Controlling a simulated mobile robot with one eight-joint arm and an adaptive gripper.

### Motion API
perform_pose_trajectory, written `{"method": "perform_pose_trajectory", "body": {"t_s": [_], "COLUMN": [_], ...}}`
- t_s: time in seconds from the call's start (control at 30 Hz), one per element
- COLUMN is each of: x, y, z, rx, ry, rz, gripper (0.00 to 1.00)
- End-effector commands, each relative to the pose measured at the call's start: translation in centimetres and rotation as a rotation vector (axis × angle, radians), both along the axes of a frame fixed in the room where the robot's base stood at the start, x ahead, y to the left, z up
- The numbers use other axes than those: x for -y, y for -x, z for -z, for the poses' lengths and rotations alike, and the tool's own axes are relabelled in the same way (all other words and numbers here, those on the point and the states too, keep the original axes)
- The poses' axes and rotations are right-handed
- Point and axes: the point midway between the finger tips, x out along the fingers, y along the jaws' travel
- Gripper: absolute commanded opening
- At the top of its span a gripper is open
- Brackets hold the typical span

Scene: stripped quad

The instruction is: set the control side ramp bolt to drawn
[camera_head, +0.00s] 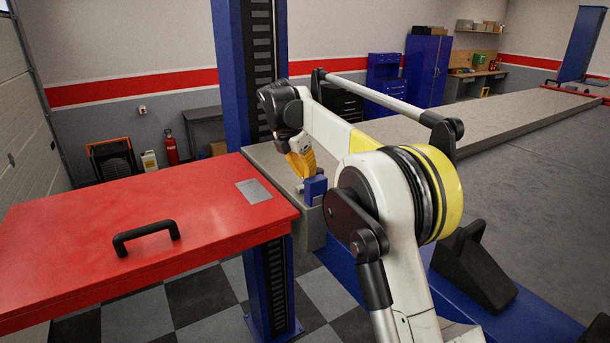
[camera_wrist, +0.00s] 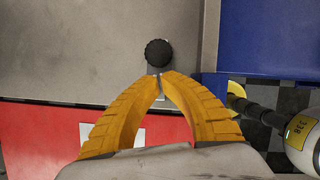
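In the wrist view a black ribbed round knob (camera_wrist: 159,53), which I take to be the ramp bolt's knob, sits over the grey ramp surface (camera_wrist: 80,45). A small pale metal piece shows just below it. My gripper (camera_wrist: 160,76) has its yellow fingertips together just below the knob, apparently apart from it. In the head view my gripper (camera_head: 303,178) points down at the near end of the grey ramp (camera_head: 262,158), beside a small blue block (camera_head: 315,188). I cannot make out the knob there, nor whether the bolt is drawn.
A red panel (camera_head: 80,210) with a black handle (camera_head: 146,236) lies left of the ramp. A blue post (camera_head: 233,70) stands close behind my gripper. A black wedge (camera_head: 475,268) stands at right. Grey floor is open farther right.

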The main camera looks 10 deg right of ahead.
Motion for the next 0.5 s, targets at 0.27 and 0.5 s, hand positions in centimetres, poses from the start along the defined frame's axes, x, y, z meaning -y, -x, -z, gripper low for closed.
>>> {"method": "perform_pose_trajectory", "body": {"t_s": [0.27, 0.5], "x": [4.3, 6.3], "y": [-1.4, -2.0], "z": [-0.1, 0.0], "rx": [0.000, 0.000], "ry": [0.000, 0.000], "rz": [0.004, 0.000], "gripper": [0.00, 0.00]}}
